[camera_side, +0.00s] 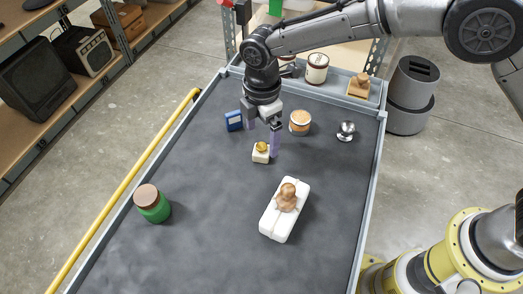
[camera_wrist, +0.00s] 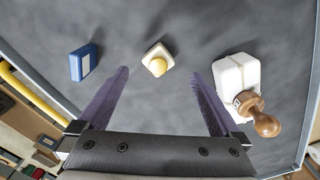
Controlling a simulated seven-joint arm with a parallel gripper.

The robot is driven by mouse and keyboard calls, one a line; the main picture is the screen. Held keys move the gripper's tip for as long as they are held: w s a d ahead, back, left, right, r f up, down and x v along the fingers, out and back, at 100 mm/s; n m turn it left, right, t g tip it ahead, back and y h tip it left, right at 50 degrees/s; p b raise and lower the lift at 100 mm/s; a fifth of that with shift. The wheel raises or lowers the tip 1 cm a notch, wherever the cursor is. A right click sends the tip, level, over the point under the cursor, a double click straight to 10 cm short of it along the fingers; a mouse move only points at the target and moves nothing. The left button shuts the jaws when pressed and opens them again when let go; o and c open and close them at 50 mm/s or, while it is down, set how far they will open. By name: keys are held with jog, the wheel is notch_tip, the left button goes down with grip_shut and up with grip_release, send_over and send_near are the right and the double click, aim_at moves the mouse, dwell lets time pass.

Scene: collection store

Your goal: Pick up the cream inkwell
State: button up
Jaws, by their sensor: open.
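The cream inkwell (camera_side: 261,156), a small squarish pot with a yellow top, stands upright on the dark grey cart top. It also shows in the wrist view (camera_wrist: 152,50), just beyond and roughly centred between the fingertips. My gripper (camera_side: 262,142) is open, pointing down over the cart with its purple fingers near the inkwell. In the wrist view the gripper (camera_wrist: 157,73) has a wide empty gap between its fingers. Whether a finger touches the inkwell cannot be told from the side view.
A blue box (camera_side: 234,121) lies left of the gripper, a cork-topped jar (camera_side: 300,125) and silver object (camera_side: 346,131) right. A white block (camera_side: 274,224) bearing a brown wooden piece (camera_side: 287,197) lies nearer. A green jar (camera_side: 153,208) stands front left. The cart has a raised rim (camera_side: 376,160).

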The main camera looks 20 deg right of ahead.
aim_at(261, 146)
jog(key=shift+w+f, duration=0.15)
jog(key=shift+f, duration=2.6)
jog(key=c, duration=1.5)
jog(key=shift+o, duration=0.2)
jog(key=shift+r, duration=0.15)
